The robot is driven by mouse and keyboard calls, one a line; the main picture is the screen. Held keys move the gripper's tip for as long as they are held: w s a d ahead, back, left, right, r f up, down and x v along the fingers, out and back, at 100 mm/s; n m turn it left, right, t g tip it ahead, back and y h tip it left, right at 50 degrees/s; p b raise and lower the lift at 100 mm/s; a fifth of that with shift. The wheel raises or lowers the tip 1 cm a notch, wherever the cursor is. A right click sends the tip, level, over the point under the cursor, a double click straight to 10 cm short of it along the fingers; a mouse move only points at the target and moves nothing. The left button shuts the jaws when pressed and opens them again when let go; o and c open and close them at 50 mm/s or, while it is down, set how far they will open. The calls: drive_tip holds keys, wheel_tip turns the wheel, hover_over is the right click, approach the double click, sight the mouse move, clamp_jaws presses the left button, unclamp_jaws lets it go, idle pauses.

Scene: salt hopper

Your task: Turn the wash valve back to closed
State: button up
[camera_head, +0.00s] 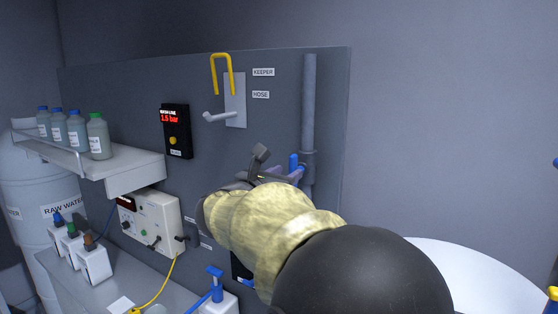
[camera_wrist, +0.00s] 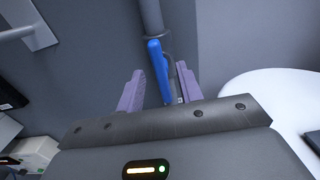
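The wash valve's blue lever (camera_head: 293,162) sits on a vertical grey pipe (camera_head: 309,105) at the right of the grey panel. In the wrist view the blue lever (camera_wrist: 158,68) lies roughly in line with the pipe (camera_wrist: 151,16). My gripper (camera_wrist: 160,70) is open, with one purple finger on each side of the lever and visible gaps to it. In the head view my gripper (camera_head: 277,174) is at the lever, and my arm hides the lower pipe and much of the valve. A panel display (camera_head: 175,130) reads 1.5 bar.
A yellow hook (camera_head: 221,72) and a grey lever handle (camera_head: 220,116) stick out of the panel, up and left of my gripper. A shelf (camera_head: 103,170) with several bottles is at left. A white round surface (camera_head: 478,270) is at lower right.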

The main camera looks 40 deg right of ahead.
sight(291, 170)
drive_tip(key=p+x, duration=0.1)
drive_tip(key=x, duration=0.3)
drive_tip(key=shift+w+d, duration=0.1)
drive_tip(key=shift+w, duration=0.15)
drive_tip(key=shift+s, duration=0.25)
clamp_jaws()
